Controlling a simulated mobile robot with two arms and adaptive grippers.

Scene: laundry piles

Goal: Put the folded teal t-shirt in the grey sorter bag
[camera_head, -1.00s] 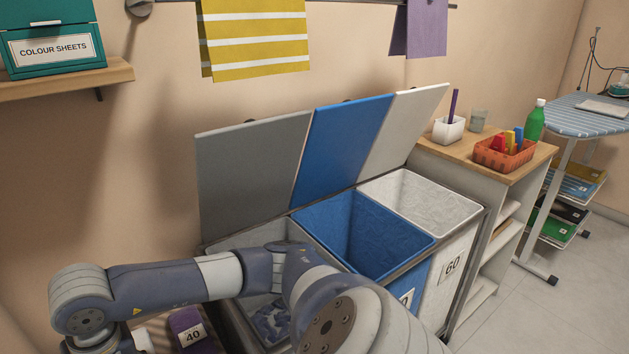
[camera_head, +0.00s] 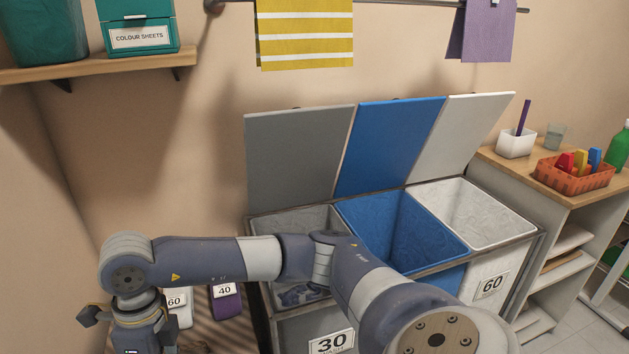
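The grey sorter bag (camera_head: 262,224) is the leftmost of three open bags, with its grey lid (camera_head: 295,152) raised behind it and a "30" label on its front. Some patterned grey-blue cloth (camera_head: 300,295) lies inside it. My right arm crosses in front of the bag from the lower right and hides part of its opening. Its wrist is at the lower left, and the fingertips are out of the picture. I see no folded teal t-shirt in this view. My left arm and gripper are not in view.
A blue bag (camera_head: 365,215) and a white bag (camera_head: 490,225) stand right of the grey one. Purple (camera_head: 226,303) and white (camera_head: 178,308) labelled items are at lower left. A shelf (camera_head: 100,68) holds a teal "COLOUR SHEETS" box (camera_head: 140,20). A wooden cabinet (camera_head: 540,178) stands right.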

